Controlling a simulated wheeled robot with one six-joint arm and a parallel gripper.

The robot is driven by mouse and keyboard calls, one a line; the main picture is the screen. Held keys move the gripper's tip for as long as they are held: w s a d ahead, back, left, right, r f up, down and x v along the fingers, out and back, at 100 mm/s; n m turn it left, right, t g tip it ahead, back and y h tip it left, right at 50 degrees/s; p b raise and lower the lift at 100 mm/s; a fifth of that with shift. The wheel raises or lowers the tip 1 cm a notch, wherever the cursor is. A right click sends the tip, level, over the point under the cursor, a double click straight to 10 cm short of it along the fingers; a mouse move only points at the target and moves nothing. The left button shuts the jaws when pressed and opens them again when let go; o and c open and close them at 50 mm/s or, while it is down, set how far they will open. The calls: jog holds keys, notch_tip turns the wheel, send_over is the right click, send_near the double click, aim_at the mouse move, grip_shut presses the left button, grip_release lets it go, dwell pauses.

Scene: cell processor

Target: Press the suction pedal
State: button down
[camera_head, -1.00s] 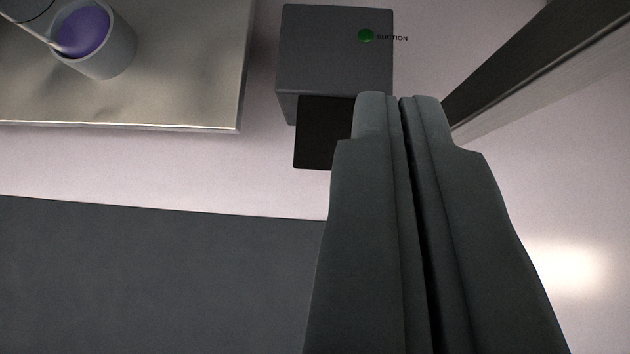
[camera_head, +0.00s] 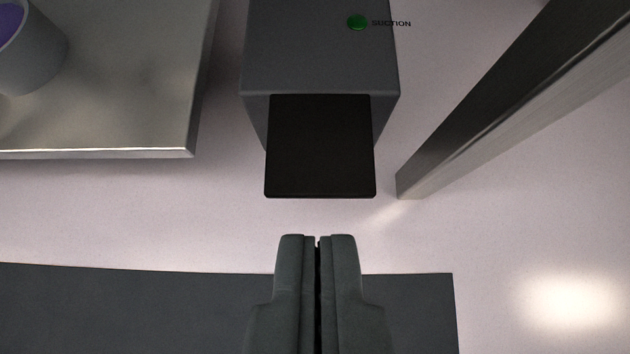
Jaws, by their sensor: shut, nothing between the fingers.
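The suction pedal (camera_head: 320,147) is a flat black plate at the front of a grey box (camera_head: 305,60). The box has a green light (camera_head: 357,22) and the label SUCTION on its top. My gripper (camera_head: 318,238) is shut and empty. In the picture its fingertips are just below the pedal's front edge, roughly in line with its middle, with a strip of pale surface between them. I cannot tell how high the fingertips are above the surface.
A metal tray (camera_head: 150,154) with a grey cup (camera_head: 35,60) of purple liquid is at the left. A slanted metal post (camera_head: 470,120) is to the right of the pedal. A dark grey mat (camera_head: 150,310) lies at the bottom. Pale surface is clear at the right.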

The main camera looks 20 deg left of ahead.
send_over(317, 189)
notch_tip(317, 189, down, 6)
jog(key=f, duration=0.1)
notch_tip(317, 189, down, 3)
jog(key=shift+r, duration=0.2)
jog(key=shift+f, duration=0.75)
jog(key=shift+s+d+f+t+y, duration=0.1)
jog(key=shift+s+f+t+y, duration=0.1)
jog(key=shift+f+t, duration=0.4)
jog(key=shift+s+f+t+y, duration=0.15)
jog(key=shift+f+t+y, duration=0.05)
jog(key=shift+f+t, duration=0.35)
jog(key=shift+s+f, duration=0.1)
jog(key=shift+f, duration=0.9)
